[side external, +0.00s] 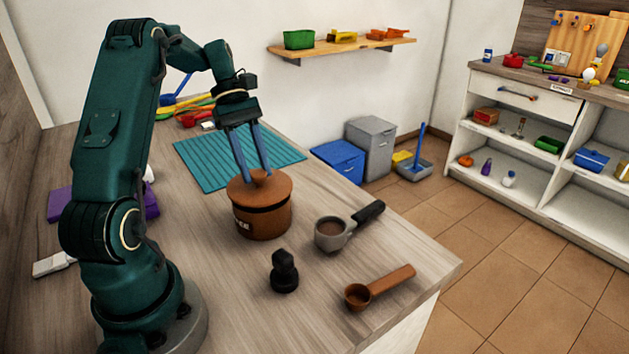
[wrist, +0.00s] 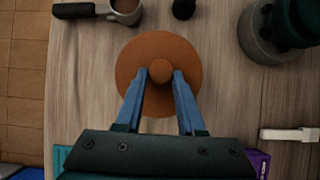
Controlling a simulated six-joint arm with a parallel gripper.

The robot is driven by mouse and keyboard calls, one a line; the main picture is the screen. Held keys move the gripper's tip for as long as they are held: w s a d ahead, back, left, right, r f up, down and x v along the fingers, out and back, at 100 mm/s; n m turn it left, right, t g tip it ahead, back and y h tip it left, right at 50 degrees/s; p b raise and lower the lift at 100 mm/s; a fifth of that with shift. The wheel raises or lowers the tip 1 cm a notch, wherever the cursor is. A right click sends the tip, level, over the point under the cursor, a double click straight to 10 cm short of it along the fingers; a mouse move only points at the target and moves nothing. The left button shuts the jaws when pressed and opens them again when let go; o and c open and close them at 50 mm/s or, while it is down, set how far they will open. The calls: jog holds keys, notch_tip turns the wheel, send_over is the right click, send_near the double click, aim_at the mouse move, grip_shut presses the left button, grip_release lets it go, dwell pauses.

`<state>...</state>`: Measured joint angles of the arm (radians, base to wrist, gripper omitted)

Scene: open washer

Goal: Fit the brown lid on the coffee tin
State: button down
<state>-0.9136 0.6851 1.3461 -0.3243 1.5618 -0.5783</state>
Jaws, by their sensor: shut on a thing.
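The brown coffee tin (side external: 263,222) stands upright on the wooden counter, with part of its lettering showing. The brown lid (side external: 247,188) is on top of the tin, with a dark line between the two; I cannot tell whether it is fully seated. My gripper (side external: 257,172) points down with its blue fingers shut on the lid's knob. In the wrist view the lid (wrist: 144,102) is a round disc that hides the tin below, and the fingertips of my gripper (wrist: 160,75) are on either side of its knob (wrist: 160,70).
A grey portafilter (side external: 331,233) with a black handle, a black tamper (side external: 284,271) and a brown scoop (side external: 378,288) lie in front and right of the tin. A teal ribbed mat (side external: 195,160) lies behind it. A purple item (side external: 62,203) is at left.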

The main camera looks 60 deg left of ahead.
jog(key=shift+f, duration=0.85)
dwell(0.5)
jog(key=shift+c, duration=2.2)
grip_release()
jog(key=shift+c, duration=0.8)
jog(key=shift+a+r, duration=0.1)
jog(key=shift+v, duration=2.85)
